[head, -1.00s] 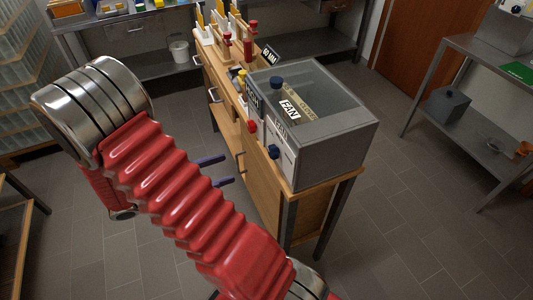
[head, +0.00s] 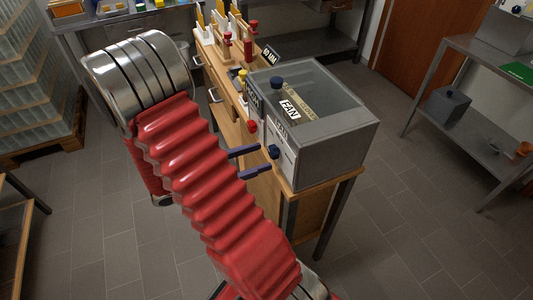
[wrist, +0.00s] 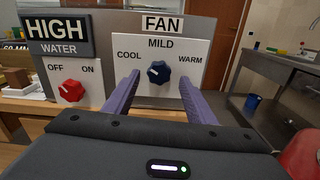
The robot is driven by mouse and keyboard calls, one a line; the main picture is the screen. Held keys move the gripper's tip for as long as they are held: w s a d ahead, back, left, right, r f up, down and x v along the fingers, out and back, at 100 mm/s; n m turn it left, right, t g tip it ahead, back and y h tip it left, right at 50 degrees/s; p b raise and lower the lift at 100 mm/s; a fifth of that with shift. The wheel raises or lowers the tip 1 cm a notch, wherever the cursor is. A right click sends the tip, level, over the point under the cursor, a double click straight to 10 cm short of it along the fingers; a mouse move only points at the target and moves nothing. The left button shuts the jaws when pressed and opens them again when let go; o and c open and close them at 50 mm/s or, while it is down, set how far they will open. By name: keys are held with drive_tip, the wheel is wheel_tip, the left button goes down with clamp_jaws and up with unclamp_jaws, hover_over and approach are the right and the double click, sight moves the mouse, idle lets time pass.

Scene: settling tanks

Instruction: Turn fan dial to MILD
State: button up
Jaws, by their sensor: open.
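The fan dial (wrist: 159,73) is a blue knob on a white plate under the FAN sign (wrist: 161,24). The plate reads COOL at left, MILD at top and WARM at right. A pale mark shows on the knob's left side, seemingly toward COOL; it is small. In the head view the blue dial (head: 274,152) sits on the front of the grey box. My gripper (wrist: 158,78) is open, its purple fingers on either side of the dial in the wrist view. In the head view my gripper (head: 264,158) has its fingertips close to the dial; I cannot tell whether they touch.
A red OFF/ON knob (wrist: 71,91) under a HIGH WATER sign (wrist: 58,36) is left of the fan plate. The grey box (head: 335,140) stands on a wooden bench. A metal shelf (head: 470,130) stands at the right. The floor between is clear.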

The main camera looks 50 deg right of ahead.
sight(270, 154)
drive_tip(key=shift+x, duration=1.65)
drive_tip(key=shift+c, duration=0.2)
